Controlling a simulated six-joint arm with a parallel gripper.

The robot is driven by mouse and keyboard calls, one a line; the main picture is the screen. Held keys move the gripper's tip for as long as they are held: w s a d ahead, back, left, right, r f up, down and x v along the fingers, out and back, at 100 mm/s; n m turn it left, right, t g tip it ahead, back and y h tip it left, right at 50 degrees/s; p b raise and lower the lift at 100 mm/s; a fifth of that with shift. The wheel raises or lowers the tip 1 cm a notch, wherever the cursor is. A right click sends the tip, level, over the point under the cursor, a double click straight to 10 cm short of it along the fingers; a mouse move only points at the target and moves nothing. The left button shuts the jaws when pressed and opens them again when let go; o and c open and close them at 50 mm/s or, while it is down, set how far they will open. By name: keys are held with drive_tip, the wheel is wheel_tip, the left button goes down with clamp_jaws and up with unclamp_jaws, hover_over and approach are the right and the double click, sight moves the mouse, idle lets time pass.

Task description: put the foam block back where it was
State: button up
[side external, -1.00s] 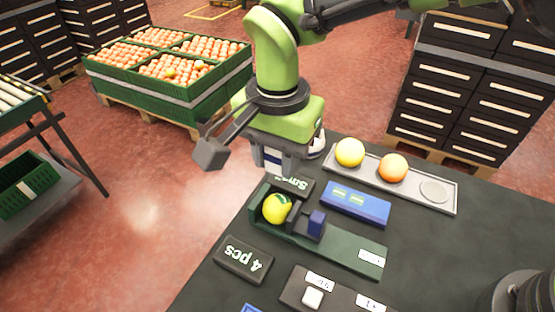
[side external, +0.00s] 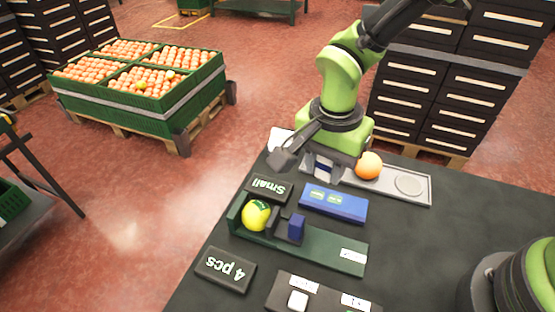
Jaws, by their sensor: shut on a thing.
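An orange (side external: 369,166) sits on the tray beside an empty round recess. The blue case (side external: 333,203) lies nearby. A green fixture (side external: 320,250) holds a yellow fruit (side external: 256,215) and a dark blue cube (side external: 297,227).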

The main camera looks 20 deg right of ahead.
sight(392, 222)
drive_tip(key=s+d+f+m, duration=0.1)
drive_tip(key=s+d+m, duration=0.2)
drive_tip(key=s+d, duration=0.65)
drive_tip(key=shift+w+d+f, duration=0.2)
drive_tip(key=shift+f, duration=0.85)
drive_tip(key=shift+w+d+f, duration=0.15)
drive_tip(key=shift+f, duration=0.85)
drive_tip(key=shift+w+d+f, duration=0.2)
drive_tip(key=shift+f, duration=0.85)
drive_tip(key=shift+f, duration=0.55)
drive_tip(key=o, duration=1.4)
drive_tip(key=shift+r, duration=4)
drive_tip(key=shift+r, duration=0.1)
